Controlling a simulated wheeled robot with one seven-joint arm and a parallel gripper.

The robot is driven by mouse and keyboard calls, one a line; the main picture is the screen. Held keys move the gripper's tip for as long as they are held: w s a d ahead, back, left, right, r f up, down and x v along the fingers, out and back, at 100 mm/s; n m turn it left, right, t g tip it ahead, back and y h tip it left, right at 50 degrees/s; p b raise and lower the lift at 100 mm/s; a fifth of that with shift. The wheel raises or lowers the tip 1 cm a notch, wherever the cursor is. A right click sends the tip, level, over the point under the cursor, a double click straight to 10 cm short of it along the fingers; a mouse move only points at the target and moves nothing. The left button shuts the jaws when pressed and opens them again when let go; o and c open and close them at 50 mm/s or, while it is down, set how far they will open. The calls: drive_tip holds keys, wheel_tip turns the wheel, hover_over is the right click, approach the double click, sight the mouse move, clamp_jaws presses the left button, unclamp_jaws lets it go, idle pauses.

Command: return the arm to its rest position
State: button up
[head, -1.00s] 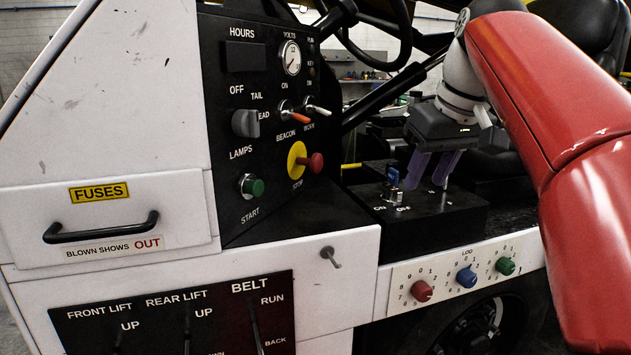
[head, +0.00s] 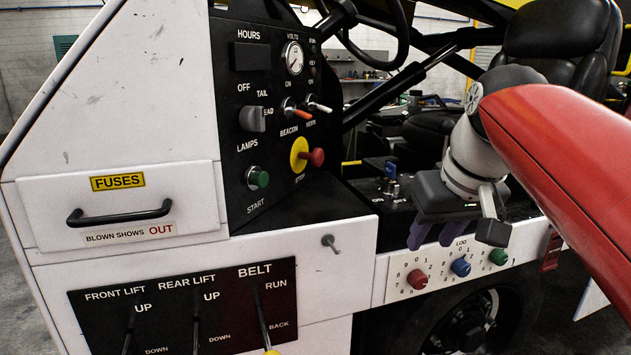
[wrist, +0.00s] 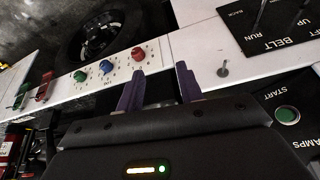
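My gripper (head: 434,238) hangs at the end of my red and grey arm, in front of the loader's right side. In the head view its two purple fingers point down, just above the panel of log dials (head: 440,268). In the wrist view the fingers (wrist: 158,88) stand apart with nothing between them. The blue key switch (head: 391,172) on its black box is behind and to the left of the gripper, apart from it.
The black control panel (head: 262,220) and white fuse drawer (head: 120,212) are at left. Belt and lift levers (head: 262,315) stand below. A small metal peg (head: 329,243) sticks out of the white body. A black seat (head: 550,60) is behind the arm.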

drive_tip(key=s+f+m, duration=0.1)
drive_tip(key=s+f, duration=0.5)
drive_tip(key=f, duration=0.4)
drive_tip(key=s+a+f+m+t+h, duration=0.1)
drive_tip(key=s+f, duration=0.6)
drive_tip(key=f, duration=0.3)
drive_tip(key=shift+a, duration=0.1)
